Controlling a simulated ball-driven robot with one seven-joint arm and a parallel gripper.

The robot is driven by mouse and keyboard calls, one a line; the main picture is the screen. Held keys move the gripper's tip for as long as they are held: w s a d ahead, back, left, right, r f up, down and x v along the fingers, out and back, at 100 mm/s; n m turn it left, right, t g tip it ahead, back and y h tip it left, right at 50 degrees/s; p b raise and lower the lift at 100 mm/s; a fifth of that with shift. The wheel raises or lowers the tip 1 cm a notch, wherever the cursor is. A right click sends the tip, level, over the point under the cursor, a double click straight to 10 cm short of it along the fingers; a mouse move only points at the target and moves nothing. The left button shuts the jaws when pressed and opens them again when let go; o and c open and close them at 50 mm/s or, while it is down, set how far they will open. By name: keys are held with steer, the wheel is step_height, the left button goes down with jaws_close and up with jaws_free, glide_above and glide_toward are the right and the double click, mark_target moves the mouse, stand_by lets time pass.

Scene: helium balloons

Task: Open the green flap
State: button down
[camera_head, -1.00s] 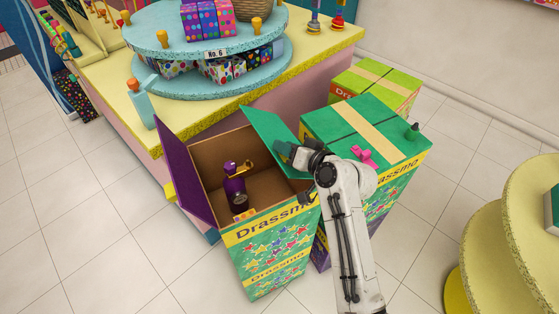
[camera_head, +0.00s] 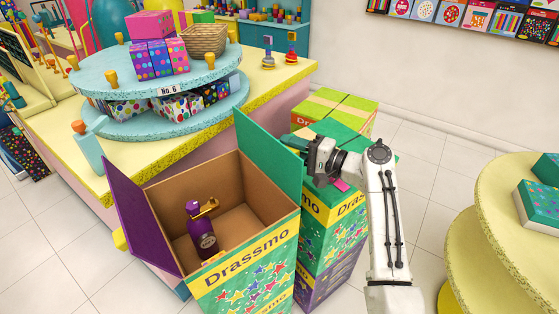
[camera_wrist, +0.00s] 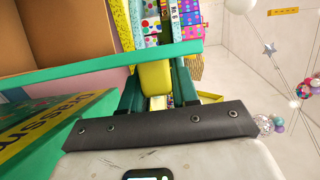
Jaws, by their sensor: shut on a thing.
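The open Drassmo box (camera_head: 245,262) stands in front of the counter, with a dark purple bottle (camera_head: 201,232) inside. Its green flap (camera_head: 270,150) stands up along the right side, and a purple flap (camera_head: 138,215) stands along the left. My gripper (camera_head: 311,158) is at the outer right face of the green flap. In the wrist view my green fingers (camera_wrist: 157,92) are shut on a yellow handle-like piece (camera_wrist: 155,76) next to the flap's edge (camera_wrist: 80,67). In the head view the gripper and flap hide that piece.
Closed Drassmo boxes (camera_head: 330,235) stand just right, under my arm. A yellow-edged counter (camera_head: 90,170) with a blue tiered stand (camera_head: 170,112) lies behind. A round yellow table (camera_head: 490,215) is at the right. Floor between my arm and that table is clear.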

steer(key=shift+w+d+f+m+t+y+b, duration=0.15)
steer(key=shift+w+d+f+m+t+b, duration=0.2)
steer(key=shift+d+m+b, duration=0.35)
steer(key=shift+w+d+f+m+t+y+b, duration=0.1)
steer(key=shift+w+d+f+m+y+b, duration=0.1)
steer(key=shift+w+d+f+m+b, duration=0.4)
steer(key=shift+w+d+f+m+t+y+b, duration=0.15)
steer(key=shift+w+d+m+t+b, duration=0.2)
steer(key=shift+d+m+b, duration=0.5)
steer(key=shift+a, duration=0.1)
steer(key=shift+p, duration=0.3)
steer(key=c, duration=0.9)
jaws_free()
steer(key=v, duration=1)
steer(key=shift+s+d+f+b, duration=0.1)
steer(key=shift+s+d+b, duration=0.05)
steer(key=shift+d+b, duration=0.15)
